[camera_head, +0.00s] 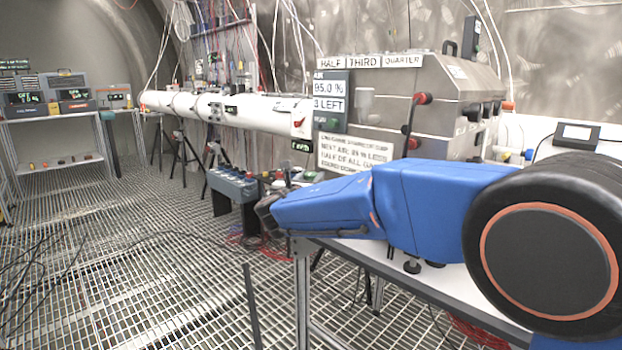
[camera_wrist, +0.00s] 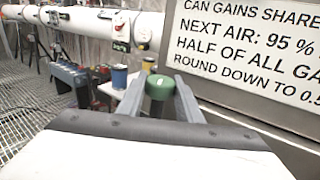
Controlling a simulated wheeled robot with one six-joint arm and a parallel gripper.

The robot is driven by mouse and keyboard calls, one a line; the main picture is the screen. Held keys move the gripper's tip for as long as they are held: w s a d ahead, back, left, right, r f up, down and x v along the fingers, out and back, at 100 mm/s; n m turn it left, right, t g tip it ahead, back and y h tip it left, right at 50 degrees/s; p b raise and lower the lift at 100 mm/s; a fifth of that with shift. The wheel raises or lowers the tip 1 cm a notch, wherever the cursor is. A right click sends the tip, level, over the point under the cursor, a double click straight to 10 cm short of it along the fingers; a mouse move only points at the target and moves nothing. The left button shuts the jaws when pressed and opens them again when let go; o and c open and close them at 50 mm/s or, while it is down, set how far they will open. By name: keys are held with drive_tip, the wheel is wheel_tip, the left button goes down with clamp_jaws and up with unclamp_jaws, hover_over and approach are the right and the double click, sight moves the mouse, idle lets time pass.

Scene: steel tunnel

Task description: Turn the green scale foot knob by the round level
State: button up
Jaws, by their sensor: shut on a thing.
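A green knob (camera_wrist: 159,87) with a round top stands between the two grey fingers of my gripper (camera_wrist: 159,98) in the wrist view. The fingers are shut on it, one on each side. In the camera_head view, my gripper (camera_head: 266,212) is the dark end of the blue arm, at the left end of the bench. The knob cannot be made out there. I cannot pick out the round level or the scale in either view.
A white sign with black text (camera_wrist: 245,45) on a steel box stands close on the right. A blue can (camera_wrist: 118,77) stands beyond the fingers. A blue battery-like block (camera_head: 233,185) stands left of the bench. The grating floor (camera_head: 120,250) at left has loose cables.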

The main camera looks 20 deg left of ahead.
drive_tip(key=shift+r, duration=0.1)
drive_tip(key=o, duration=1)
drive_tip(key=shift+o, duration=0.2)
drive_tip(key=s+d, duration=0.2)
drive_tip(key=s, duration=1.5)
drive_tip(key=shift+s+d, duration=0.15)
drive_tip(key=shift+d, duration=0.05)
